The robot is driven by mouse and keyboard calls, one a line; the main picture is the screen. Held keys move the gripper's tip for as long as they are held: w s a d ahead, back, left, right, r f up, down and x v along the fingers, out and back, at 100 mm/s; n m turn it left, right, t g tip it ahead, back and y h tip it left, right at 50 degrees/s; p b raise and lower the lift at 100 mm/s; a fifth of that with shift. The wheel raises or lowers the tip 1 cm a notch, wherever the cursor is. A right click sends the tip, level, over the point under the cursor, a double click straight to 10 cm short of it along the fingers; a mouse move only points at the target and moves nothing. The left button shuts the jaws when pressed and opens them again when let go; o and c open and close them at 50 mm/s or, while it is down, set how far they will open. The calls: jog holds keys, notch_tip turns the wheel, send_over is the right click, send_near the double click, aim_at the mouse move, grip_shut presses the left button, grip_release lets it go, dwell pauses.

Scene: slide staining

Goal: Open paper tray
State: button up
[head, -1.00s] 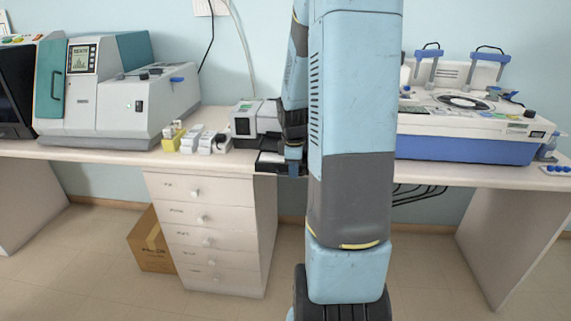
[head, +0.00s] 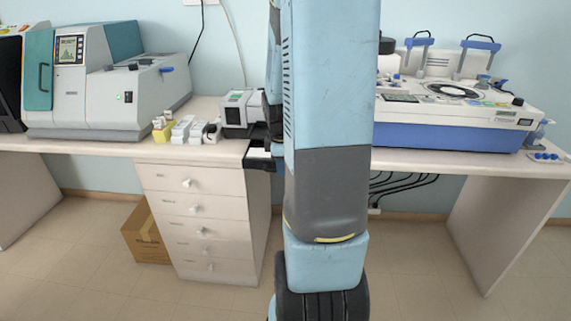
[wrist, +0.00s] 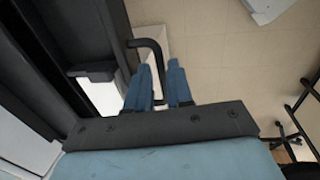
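The paper tray is a black tray (head: 258,163) at the front of a small grey printer (head: 241,112) on the bench edge. White paper shows in it in the head view. In the wrist view, the black tray (wrist: 75,40) fills the left side, with white paper (wrist: 103,92) in it. Its bent black handle (wrist: 148,43) runs down between the two blue fingers of my gripper (wrist: 159,68). The fingers are close together around the handle bar. In the head view my arm hides most of the gripper and the handle.
White and yellow boxes (head: 185,129) stand left of the printer, beside a large teal-and-grey machine (head: 110,85). A white-and-blue staining machine (head: 455,135) stands to the right. Drawers (head: 205,200) and a cardboard box (head: 146,235) are below. The floor in front is clear.

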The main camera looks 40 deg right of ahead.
notch_tip(320, 180, up, 14)
jog(key=s+a, duration=0.1)
jog(key=shift+s+a+f, duration=0.25)
jog(key=shift+s+a, duration=0.05)
jog(key=shift+s, duration=0.1)
jog(key=shift+a, duration=0.15)
dwell(0.5)
jog(key=s+a+r+m+t, duration=0.1)
jog(key=s+a+r+m, duration=0.1)
jog(key=a, duration=0.4)
jog(key=s+a+r+m+t+y, duration=0.1)
jog(key=s+a+r+m, duration=0.2)
jog(key=s+a, duration=0.3)
jog(key=s+a+r+m+t, duration=0.2)
jog(key=s+a+r+m, duration=0.1)
jog(key=a, duration=0.4)
jog(key=shift+s+a+m, duration=0.2)
jog(key=shift+s+m, duration=0.5)
jog(key=shift+m, duration=0.1)
